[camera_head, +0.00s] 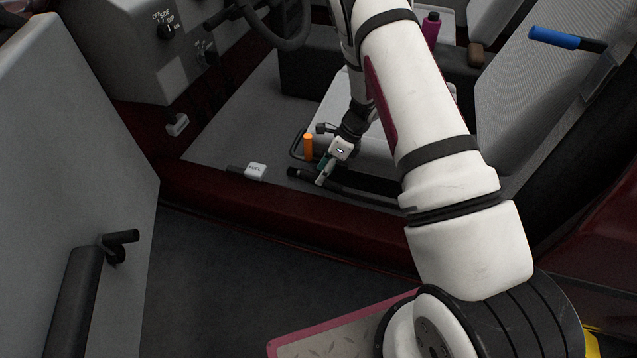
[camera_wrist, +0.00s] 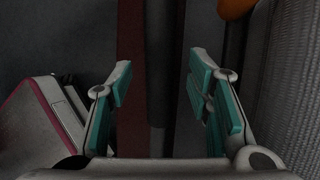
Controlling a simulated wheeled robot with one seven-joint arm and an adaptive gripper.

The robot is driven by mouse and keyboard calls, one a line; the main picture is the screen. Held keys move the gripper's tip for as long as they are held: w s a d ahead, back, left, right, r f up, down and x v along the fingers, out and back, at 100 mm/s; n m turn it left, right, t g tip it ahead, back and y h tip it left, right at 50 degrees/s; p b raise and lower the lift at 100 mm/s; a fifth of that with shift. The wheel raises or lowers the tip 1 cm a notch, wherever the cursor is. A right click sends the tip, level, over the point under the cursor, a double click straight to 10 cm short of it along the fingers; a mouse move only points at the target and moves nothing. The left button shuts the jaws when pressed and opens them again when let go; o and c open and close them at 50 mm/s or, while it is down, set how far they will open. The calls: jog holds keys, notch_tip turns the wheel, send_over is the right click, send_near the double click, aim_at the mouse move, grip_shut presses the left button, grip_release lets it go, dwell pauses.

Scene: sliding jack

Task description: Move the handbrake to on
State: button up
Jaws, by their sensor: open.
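A dark lever (camera_head: 298,173) with a black grip lies low beside the seat base, just inside the door sill; I take it to be the handbrake. My gripper (camera_head: 323,172) is over this lever, pointing down, and hides part of it. In the wrist view my gripper (camera_wrist: 160,88) is open, with a teal-padded finger on each side. The dark bar of the lever (camera_wrist: 160,60) runs between the fingers, with gaps on both sides. I cannot tell whether the fingertips reach down around it.
An orange handle (camera_head: 308,146) stands close behind my gripper. A white FUEL tab (camera_head: 255,171) sits on the floor to the left. The red sill (camera_head: 230,200) runs in front. The open door (camera_head: 75,130) is at left, the grey seat (camera_head: 535,90) at right, the steering wheel (camera_head: 285,30) above.

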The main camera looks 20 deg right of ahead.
jog(key=shift+b+x, duration=0.5)
jog(key=shift+x, duration=1.5)
jog(key=shift+c, duration=0.2)
grip_shut()
jog(key=shift+r, duration=0.1)
